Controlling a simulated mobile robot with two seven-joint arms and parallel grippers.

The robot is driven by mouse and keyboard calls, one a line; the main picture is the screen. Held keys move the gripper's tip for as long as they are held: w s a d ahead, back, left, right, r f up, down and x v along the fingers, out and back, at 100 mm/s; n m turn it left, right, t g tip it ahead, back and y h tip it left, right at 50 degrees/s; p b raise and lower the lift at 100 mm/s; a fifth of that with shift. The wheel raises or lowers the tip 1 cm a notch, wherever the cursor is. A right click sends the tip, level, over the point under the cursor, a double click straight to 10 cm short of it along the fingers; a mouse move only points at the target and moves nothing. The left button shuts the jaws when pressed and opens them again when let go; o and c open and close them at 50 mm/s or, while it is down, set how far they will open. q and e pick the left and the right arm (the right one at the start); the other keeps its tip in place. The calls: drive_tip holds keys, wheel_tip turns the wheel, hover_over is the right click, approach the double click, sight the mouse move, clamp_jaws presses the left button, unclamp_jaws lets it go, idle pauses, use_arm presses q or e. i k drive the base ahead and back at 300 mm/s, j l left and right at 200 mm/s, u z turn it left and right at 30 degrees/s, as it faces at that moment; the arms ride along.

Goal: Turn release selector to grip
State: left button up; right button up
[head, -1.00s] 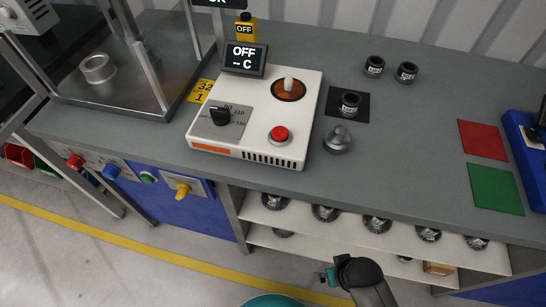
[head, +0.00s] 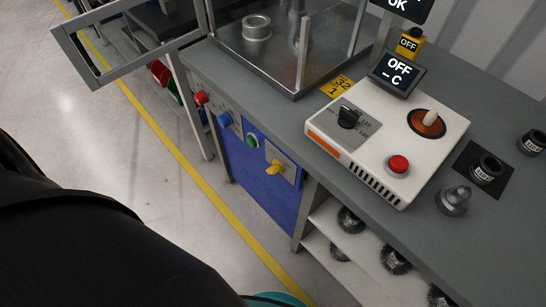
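A yellow selector knob (head: 275,167) sits on a light square plate on the blue front panel (head: 262,197) of the bench. Its lettering is too small to read, so I cannot tell its setting or confirm that it is the release selector. To its left on the front panels are a green button (head: 252,141), a blue button (head: 225,119) and a red button (head: 201,98). Neither gripper shows in the head view. A large dark shape, apparently part of my arm, fills the lower left.
An open framed door (head: 95,74) juts out at the left. A shelf with several dark round parts lies below. Floor before the panel looks clear.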

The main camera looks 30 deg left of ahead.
sight(278, 166)
drive_tip(key=i+j+u, duration=0.1)
drive_tip(key=u, duration=0.75)
drive_tip(key=i+l, duration=0.05)
drive_tip(key=i, duration=0.05)
